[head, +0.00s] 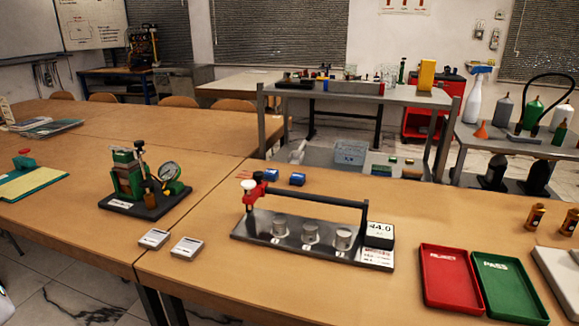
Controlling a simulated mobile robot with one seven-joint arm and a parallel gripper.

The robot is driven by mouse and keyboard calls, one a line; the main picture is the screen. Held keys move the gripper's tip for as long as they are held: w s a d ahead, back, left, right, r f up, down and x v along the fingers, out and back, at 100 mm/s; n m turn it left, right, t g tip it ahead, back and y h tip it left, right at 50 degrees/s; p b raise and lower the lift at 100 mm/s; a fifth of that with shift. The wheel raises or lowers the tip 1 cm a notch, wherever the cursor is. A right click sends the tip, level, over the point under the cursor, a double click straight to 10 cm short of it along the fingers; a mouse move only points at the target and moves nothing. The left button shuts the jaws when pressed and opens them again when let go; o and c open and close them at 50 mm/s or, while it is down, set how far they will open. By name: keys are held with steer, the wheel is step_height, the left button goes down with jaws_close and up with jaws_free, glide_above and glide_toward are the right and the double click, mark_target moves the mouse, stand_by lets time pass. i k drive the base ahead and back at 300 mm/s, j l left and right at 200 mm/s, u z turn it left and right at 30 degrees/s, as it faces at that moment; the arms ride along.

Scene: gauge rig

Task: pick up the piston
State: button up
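No part is marked as the piston, and I cannot tell for certain which one it is. Two small amber-brown cylindrical pieces (536,217) (569,223) stand at the table's right. My gripper is not in view.
A green press with a dial gauge (170,172) stands on a black base at left. Two small grey boxes (154,238) (187,247) lie before it. Blue blocks (298,179) sit behind the rig. A red REJECT tray (449,280) and green PASS tray (507,289) lie right, apparently empty.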

mark_target(309, 229)
steer(key=i+j, duration=0.15)
steer(key=j, duration=0.25)
steer(key=i+j, duration=0.15)
steer(key=j, duration=0.2)
steer(key=i, duration=0.55)
steer(key=z, duration=0.05)
